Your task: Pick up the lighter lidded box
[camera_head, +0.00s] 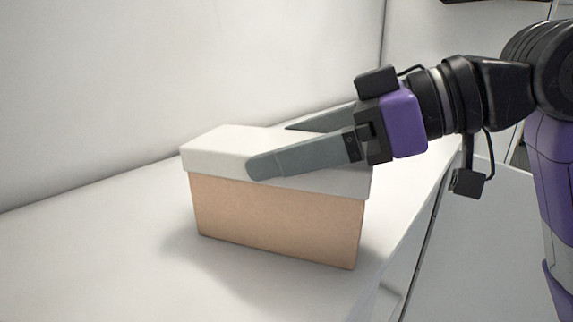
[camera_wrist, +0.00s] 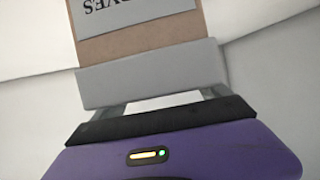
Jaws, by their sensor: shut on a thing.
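A lidded box (camera_head: 275,222) with a tan body and a white lid (camera_head: 215,150) is upright at the white surface. My gripper (camera_head: 275,148) comes in from the right, with one grey finger along the near side of the lid and the other at its far side. It is shut on the box at the lid. In the wrist view, the box's tan end (camera_wrist: 140,45) carries a grey label (camera_wrist: 135,12) with upside-down dark letters, partly cut off. The lid's edge lies between it and my gripper. I cannot tell whether the box's base touches the surface. No second box shows.
The white surface (camera_head: 90,255) is clear to the left of the box. A pale wall (camera_head: 130,75) rises behind it. The surface's right edge (camera_head: 425,225) runs close to the box's right side, with lower pale flooring beyond.

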